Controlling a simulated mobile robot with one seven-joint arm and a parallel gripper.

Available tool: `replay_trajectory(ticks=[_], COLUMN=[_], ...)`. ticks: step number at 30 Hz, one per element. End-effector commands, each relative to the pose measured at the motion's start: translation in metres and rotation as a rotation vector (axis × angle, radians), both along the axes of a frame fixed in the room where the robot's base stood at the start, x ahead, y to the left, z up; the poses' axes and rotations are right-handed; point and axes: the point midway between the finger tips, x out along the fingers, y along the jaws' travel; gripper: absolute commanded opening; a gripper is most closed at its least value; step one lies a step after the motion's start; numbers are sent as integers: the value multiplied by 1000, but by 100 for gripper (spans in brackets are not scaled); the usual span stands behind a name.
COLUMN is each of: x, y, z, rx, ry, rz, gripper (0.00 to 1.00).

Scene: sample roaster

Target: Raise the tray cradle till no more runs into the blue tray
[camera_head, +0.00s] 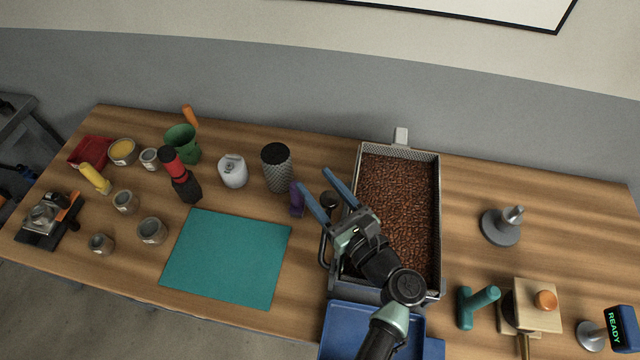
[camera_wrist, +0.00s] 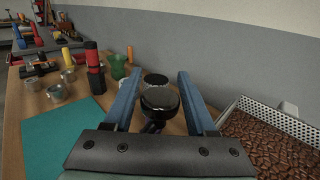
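The tray cradle (camera_head: 441,222) is a long metal bed with perforated rims, full of brown coffee beans (camera_head: 398,205); its edge and beans also show in the wrist view (camera_wrist: 285,118). Its near end meets the blue tray (camera_head: 340,316) at the table's front, which my arm partly covers. A black round knob (camera_head: 329,200) is by the cradle's left side. My gripper (camera_head: 313,178) is open, its two blue fingers on either side of the knob in the picture. In the wrist view, the knob (camera_wrist: 160,99) appears between the fingers, with no visible contact. Whether beans are running is not clear.
A dark textured cylinder (camera_head: 277,167), a purple item (camera_head: 297,199) and a white canister (camera_head: 233,171) stand left of my gripper. A teal mat (camera_head: 226,258) lies front left. A grey weighted stand (camera_head: 501,226) and teal-handled tool (camera_head: 478,306) are right of the cradle.

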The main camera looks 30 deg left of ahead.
Motion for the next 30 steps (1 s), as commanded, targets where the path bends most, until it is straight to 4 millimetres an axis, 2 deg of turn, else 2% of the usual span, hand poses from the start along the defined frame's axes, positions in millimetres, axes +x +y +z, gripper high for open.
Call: replay_trajectory(ticks=[1, 9, 30], x=[0, 0, 0], y=[0, 0, -1], z=[0, 0, 0], rx=[0, 0, 0], ry=[0, 0, 1], rz=[0, 0, -1], gripper=[46, 0, 0])
